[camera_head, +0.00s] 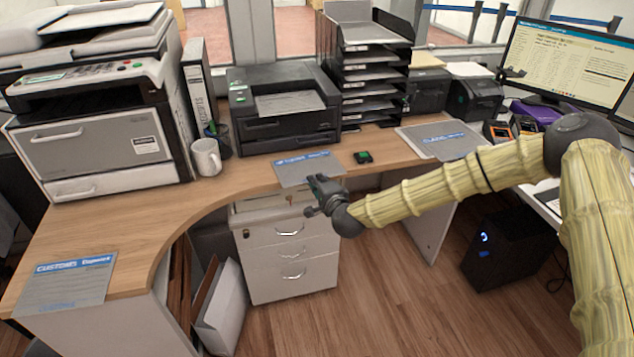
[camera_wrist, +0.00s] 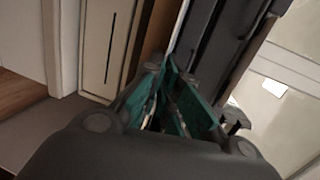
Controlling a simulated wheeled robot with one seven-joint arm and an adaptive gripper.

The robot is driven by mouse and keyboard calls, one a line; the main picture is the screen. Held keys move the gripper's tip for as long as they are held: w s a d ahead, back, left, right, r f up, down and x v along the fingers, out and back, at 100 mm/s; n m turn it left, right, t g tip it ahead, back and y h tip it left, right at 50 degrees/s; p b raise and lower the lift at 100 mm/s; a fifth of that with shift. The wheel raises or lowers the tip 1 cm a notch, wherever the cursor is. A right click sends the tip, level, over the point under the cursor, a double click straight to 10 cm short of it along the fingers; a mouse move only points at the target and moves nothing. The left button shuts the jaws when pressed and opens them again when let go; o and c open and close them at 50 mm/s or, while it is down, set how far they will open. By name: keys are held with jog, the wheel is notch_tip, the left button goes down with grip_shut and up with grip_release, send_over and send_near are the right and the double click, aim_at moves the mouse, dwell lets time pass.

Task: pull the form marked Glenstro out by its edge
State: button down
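Three printed forms with blue headings show in the head view. One form (camera_head: 308,171) lies at the counter's front edge, in the middle. Another form (camera_head: 440,140) lies further right. A third form (camera_head: 68,284), headed Customs, lies at the near left and overhangs the edge. The smaller words are too small to read, so I cannot tell which is Glenstro. My gripper (camera_head: 319,186) is at the front edge of the middle form; contact is unclear. In the wrist view its teal-padded fingers (camera_wrist: 172,72) converge towards their tips, and no form is recognisable between them.
A printer (camera_head: 283,110), letter trays (camera_head: 372,75) and a mug (camera_head: 206,157) stand behind. A drawer unit (camera_head: 290,255) stands below the counter. The counter between the left and middle forms is clear.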

jog(key=shift+f+v, duration=0.2)
jog(key=shift+v, duration=1.7)
jog(key=shift+s+r+p, duration=0.1)
jog(key=shift+p, duration=0.2)
jog(key=shift+s+d+r+p, duration=0.3)
jog(key=shift+s+r, duration=0.15)
jog(key=shift+s, duration=0.15)
jog(key=shift+s+d+r+p, duration=0.3)
jog(key=shift+s+r, duration=0.15)
jog(key=shift+s, duration=0.15)
jog(key=shift+s+d+r+p, duration=0.3)
jog(key=shift+s+r, duration=0.2)
jog(key=shift+s, duration=0.1)
jog(key=shift+a, duration=0.1)
